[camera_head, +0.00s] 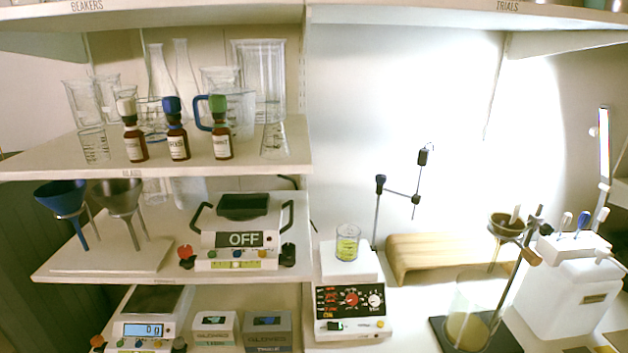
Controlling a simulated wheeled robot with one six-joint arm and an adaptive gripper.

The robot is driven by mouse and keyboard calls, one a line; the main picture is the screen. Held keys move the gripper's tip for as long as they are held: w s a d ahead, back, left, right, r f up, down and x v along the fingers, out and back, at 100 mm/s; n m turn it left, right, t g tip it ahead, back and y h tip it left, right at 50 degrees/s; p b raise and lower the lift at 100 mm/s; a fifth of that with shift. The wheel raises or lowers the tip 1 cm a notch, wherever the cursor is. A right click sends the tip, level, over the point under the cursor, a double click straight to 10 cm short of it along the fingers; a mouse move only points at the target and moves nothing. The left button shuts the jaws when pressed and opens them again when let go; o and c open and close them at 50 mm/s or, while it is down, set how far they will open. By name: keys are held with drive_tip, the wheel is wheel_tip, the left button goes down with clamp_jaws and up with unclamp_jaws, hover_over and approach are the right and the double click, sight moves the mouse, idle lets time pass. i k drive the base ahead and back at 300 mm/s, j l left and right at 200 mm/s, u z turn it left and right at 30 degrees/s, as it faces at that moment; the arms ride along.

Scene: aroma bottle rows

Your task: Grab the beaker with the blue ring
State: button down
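A clear beaker (241,113) on the upper left shelf has a blue ring-shaped handle (203,113) on its left side. It stands upright behind the brown bottle with the green cap (220,137), which hides part of it. It is the only beaker on which I can make out a blue ring shape. My gripper is not in view.
Brown bottles with a blue cap (177,140) and a white cap (133,142) stand at the shelf's front. Other glassware crowds around, including a tall beaker (265,75). A small beaker (347,243) sits on the stirrer at lower centre. Shelves (60,158) bound the space above and below.

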sight(347, 243)
drive_tip(key=i+l+u, duration=0.15)
drive_tip(key=l, duration=0.2)
drive_tip(key=i+l+u, duration=0.3)
drive_tip(key=l, duration=0.45)
drive_tip(key=i+l+u, duration=0.15)
drive_tip(key=l, duration=0.3)
drive_tip(key=i, duration=0.1)
